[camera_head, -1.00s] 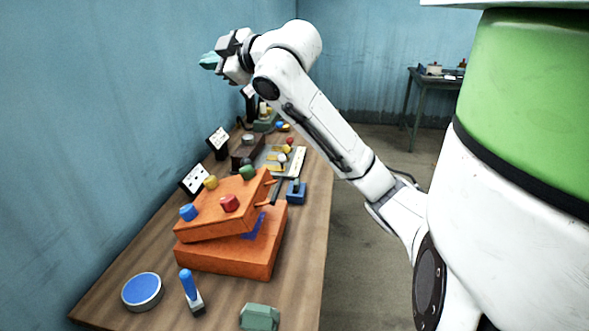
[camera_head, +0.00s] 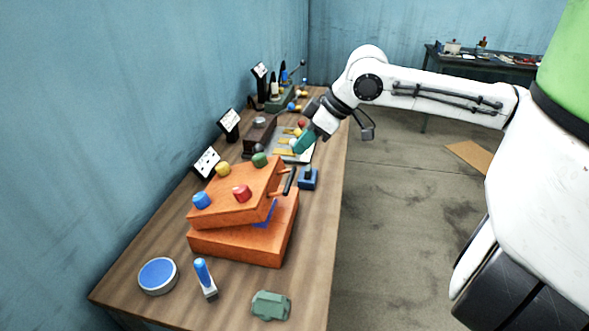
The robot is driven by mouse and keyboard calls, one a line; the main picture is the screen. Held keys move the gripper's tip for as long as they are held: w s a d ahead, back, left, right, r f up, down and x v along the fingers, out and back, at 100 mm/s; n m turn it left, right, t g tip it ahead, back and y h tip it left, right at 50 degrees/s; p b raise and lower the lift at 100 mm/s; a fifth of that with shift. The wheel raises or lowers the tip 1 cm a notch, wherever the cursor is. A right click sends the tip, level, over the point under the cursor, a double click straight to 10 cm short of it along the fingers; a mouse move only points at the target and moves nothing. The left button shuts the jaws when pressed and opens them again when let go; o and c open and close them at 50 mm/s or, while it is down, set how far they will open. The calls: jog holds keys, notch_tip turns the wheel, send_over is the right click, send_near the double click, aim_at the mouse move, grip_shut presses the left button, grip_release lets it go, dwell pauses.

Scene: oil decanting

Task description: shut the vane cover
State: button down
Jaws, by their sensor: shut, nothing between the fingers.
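An orange case (camera_head: 240,247) stands on the near part of the bench. Its orange lid (camera_head: 232,203), which I take to be the vane cover, sits tilted above the base, with a gap at the right where a blue part (camera_head: 265,214) shows. The lid carries blue, red, yellow and green knobs. Orange prongs and a dark handle (camera_head: 289,181) show at the right edge of the lid. My gripper (camera_head: 304,143), with teal fingers, is shut and empty. It points down over the bench beyond the lid, apart from it.
A blue block (camera_head: 308,179) with a dark knob stands right of the case. A blue-topped round tin (camera_head: 158,276), a blue-handled tool (camera_head: 204,278) and a green block (camera_head: 271,305) are in front. Small panels (camera_head: 206,162) line the wall side.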

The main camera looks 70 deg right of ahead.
send_over(291, 182)
notch_tip(291, 182, down, 4)
jog(key=shift+f+p, duration=0.15)
jog(key=shift+p, duration=0.15)
jog(key=f, duration=0.4)
jog(key=shift+s+p, duration=0.3)
jog(key=shift+p, duration=0.1)
jog(key=shift+f, duration=0.1)
